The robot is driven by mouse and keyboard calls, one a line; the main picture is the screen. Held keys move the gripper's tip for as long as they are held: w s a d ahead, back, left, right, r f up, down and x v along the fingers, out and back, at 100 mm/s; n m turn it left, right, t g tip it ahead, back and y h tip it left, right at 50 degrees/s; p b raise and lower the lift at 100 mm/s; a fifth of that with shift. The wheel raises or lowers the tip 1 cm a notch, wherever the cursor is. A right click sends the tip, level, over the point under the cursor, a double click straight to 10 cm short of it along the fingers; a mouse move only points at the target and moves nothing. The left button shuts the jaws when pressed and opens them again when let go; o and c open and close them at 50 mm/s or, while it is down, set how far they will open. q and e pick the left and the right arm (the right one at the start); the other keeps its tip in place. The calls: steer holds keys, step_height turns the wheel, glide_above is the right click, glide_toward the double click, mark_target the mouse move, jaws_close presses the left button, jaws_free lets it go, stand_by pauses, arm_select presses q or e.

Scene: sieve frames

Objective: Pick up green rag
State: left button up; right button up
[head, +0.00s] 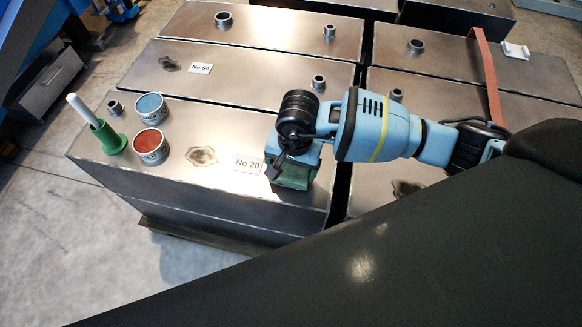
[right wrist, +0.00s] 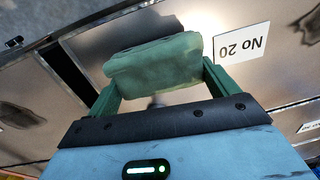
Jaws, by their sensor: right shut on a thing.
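The green rag (right wrist: 155,62) shows in the right wrist view as a folded, pale green pad between the two green fingers of my right gripper (right wrist: 160,88). The gripper is shut on it. In the head view my right gripper (head: 291,178) points down over the right end of the metal box marked "No 20" (head: 228,192). There the rag is largely hidden by the gripper and hard to tell from the green fingers. I cannot tell whether it touches the box top. My left gripper is not in view.
On the same box's left end stand a blue-topped tin (head: 151,107), a red-topped tin (head: 150,146) and a green holder (head: 106,138) with a white stick. Behind is the "No 50" box (head: 255,70). A reddish strap (head: 487,75) crosses the right boxes. Narrow gaps separate the boxes.

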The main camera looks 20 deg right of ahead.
step_height(320, 180, up, 2)
steer(key=shift+r, duration=0.2)
steer(key=s+a+r, duration=0.1)
steer(key=s+a, duration=0.8)
steer(key=s, duration=0.4)
steer(key=shift+a+r+b, duration=0.2)
steer(key=shift+r+b, duration=0.1)
steer(key=shift+b, duration=0.1)
steer(key=o, duration=0.3)
steer(key=shift+c, duration=1)
steer(key=shift+w, duration=0.1)
